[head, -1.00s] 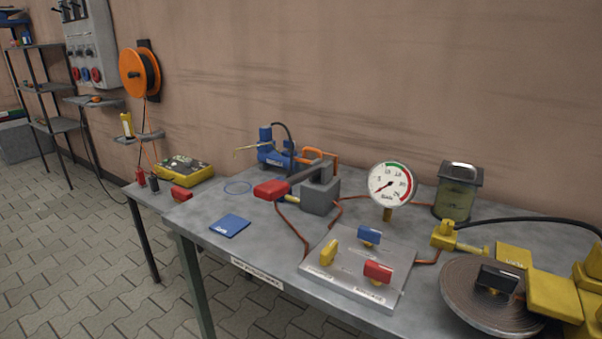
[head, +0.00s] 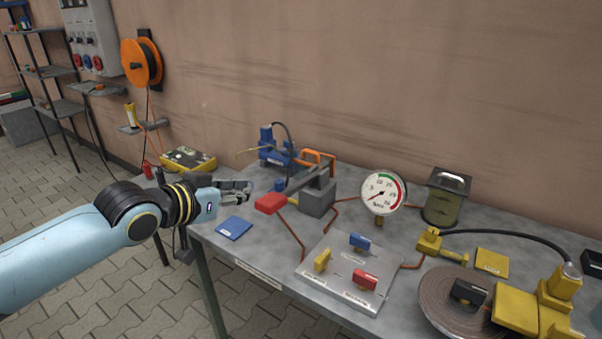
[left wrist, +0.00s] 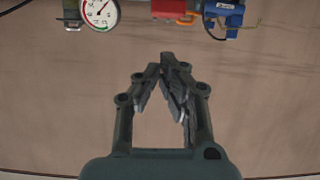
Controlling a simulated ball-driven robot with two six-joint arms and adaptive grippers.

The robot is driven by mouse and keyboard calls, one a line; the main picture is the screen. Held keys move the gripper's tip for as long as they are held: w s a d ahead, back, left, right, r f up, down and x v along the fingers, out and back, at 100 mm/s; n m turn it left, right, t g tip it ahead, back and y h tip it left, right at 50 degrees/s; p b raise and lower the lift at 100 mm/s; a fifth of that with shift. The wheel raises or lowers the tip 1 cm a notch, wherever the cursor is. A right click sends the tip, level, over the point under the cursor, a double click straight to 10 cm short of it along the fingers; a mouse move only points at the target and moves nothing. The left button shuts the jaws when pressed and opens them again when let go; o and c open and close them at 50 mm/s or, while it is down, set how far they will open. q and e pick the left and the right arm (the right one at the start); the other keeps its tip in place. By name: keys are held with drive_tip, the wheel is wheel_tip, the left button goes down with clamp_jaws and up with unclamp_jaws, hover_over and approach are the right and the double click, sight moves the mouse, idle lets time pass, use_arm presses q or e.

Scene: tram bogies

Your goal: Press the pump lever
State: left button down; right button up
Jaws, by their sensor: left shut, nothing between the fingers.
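The pump is a grey block (head: 317,200) on the workbench. Its grey lever (head: 308,183) slopes down to the left and ends in a red grip (head: 271,203). My left gripper (head: 249,187) is shut and empty, just left of the red grip in the head view and apart from it. In the left wrist view my left gripper (left wrist: 168,60) has its fingers together in front of the wall. That view is upside down, and I cannot make out the lever clearly in it. My right gripper is not in view.
A pressure gauge (head: 383,193) stands right of the pump. A valve plate (head: 335,285) with yellow, blue and red handles lies in front. A blue pump unit (head: 272,150) stands behind. A blue card (head: 234,228) lies near the left edge. Yellow equipment (head: 515,305) fills the right side.

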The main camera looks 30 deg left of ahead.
use_arm(q)
drive_tip(key=r, duration=0.1)
drive_tip(key=r+p, duration=0.1)
drive_tip(key=r, duration=0.1)
drive_tip(key=shift+w+r+m, duration=0.1)
drive_tip(key=shift+w+m, duration=0.2)
drive_tip(key=shift+w, duration=0.1)
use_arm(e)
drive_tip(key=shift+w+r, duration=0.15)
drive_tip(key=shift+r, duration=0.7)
use_arm(q)
drive_tip(key=shift+w, duration=0.1)
drive_tip(key=b, duration=0.2)
hover_over(271, 200)
drive_tip(key=f, duration=0.2)
drive_tip(key=w+f, duration=0.1)
drive_tip(key=f, duration=0.1)
drive_tip(key=shift+d, duration=0.1)
drive_tip(key=f, duration=0.1)
drive_tip(key=s+f, duration=0.1)
drive_tip(key=shift+f, duration=0.9)
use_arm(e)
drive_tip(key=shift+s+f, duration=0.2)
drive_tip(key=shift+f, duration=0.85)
